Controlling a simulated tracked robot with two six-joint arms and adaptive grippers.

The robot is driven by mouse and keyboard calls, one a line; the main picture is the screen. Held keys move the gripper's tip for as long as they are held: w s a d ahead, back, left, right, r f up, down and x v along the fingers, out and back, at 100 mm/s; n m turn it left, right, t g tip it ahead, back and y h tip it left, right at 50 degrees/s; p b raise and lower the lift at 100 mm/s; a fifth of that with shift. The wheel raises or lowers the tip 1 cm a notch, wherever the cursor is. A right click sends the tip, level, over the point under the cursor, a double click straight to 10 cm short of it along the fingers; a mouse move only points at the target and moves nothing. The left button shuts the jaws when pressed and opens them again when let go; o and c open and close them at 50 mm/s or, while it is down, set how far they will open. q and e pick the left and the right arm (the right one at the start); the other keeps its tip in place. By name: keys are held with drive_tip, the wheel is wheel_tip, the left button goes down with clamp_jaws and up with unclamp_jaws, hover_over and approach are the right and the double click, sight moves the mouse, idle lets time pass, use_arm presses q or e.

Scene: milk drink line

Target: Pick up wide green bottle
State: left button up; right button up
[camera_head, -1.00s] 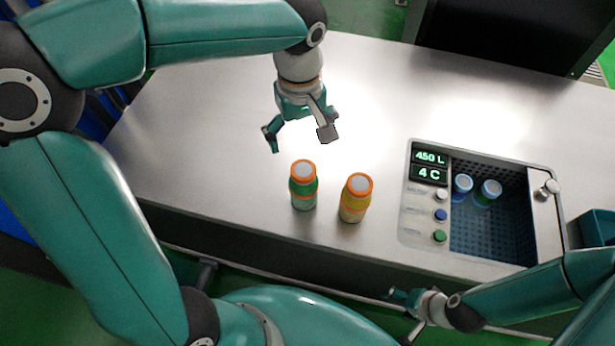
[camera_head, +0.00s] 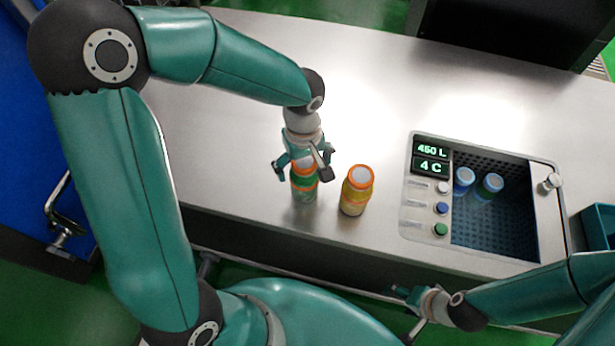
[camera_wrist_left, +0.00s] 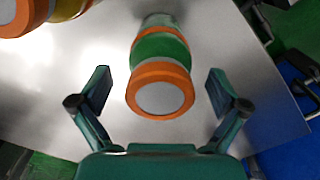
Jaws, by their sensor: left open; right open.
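The wide green bottle (camera_head: 304,185) has orange bands and a pale round lid, and stands upright on the steel counter. It also shows in the left wrist view (camera_wrist_left: 160,50), ahead of the fingers. My left gripper (camera_head: 303,172) is open at the bottle's top, with one finger to each side in the head view. In the left wrist view, my left gripper's open fingers (camera_wrist_left: 160,92) flank the lid with clear gaps and no visible contact. My right gripper (camera_head: 408,309) is open and empty near the counter's front edge, away from the bottle.
A yellow bottle with an orange cap (camera_head: 356,191) stands close to the right of the green one. A control panel (camera_head: 416,210) and a sunken blue bin (camera_head: 500,228) with two blue-capped bottles (camera_head: 489,186) lie further right. The counter behind is clear.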

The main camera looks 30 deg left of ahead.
use_arm(q)
drive_tip(key=shift+f, duration=1.4)
drive_tip(key=c, duration=1.6)
drive_tip(key=shift+w+r, duration=0.1)
drive_tip(key=shift+r, duration=0.15)
wheel_tip(320, 180, up, 20)
drive_tip(key=shift+f+p, duration=0.15)
drive_tip(key=shift+p, duration=0.6)
